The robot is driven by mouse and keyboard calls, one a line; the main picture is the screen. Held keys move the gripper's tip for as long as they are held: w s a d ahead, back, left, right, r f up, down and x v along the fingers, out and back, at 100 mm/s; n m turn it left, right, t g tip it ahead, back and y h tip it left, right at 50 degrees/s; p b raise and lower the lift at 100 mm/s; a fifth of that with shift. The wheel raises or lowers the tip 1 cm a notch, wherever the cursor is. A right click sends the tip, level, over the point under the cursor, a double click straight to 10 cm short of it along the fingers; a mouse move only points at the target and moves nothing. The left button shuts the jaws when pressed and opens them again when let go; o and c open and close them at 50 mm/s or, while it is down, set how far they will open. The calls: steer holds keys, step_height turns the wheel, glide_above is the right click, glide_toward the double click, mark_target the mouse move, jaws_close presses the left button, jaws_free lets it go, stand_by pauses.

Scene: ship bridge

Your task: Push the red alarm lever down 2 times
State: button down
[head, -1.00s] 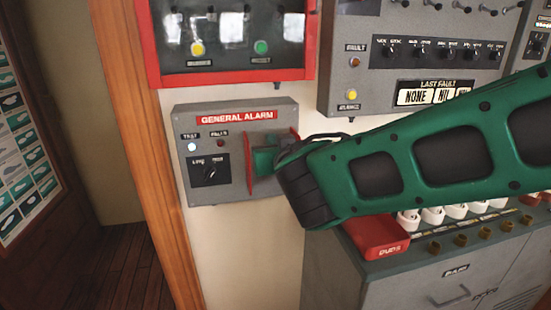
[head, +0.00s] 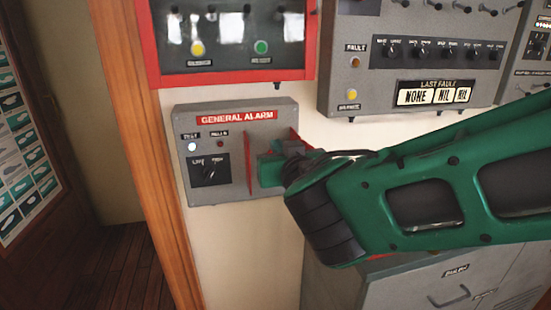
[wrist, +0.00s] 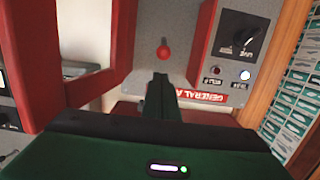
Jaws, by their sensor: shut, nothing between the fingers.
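The grey General Alarm box (head: 225,188) is on the wall, left of centre in the head view. The lever's round red knob (wrist: 164,52) shows in the wrist view, between two red side guards. My gripper (head: 266,168) is shut and empty, in front of the guarded slot; it hides the lever in the head view. In the wrist view, where the box's label is upside down, the shut fingertips (wrist: 160,76) lie in line with the knob, on the label side of it. A small gap shows in the picture; contact is not visible.
A red-framed panel (head: 232,78) is above the box, and a grey fault panel (head: 420,95) is at upper right. A grey cabinet (head: 425,285) stands below my arm. A wooden post (head: 150,150) is at left.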

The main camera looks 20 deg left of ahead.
steer(key=shift+v, duration=1.9)
steer(key=shift+x, duration=4.55)
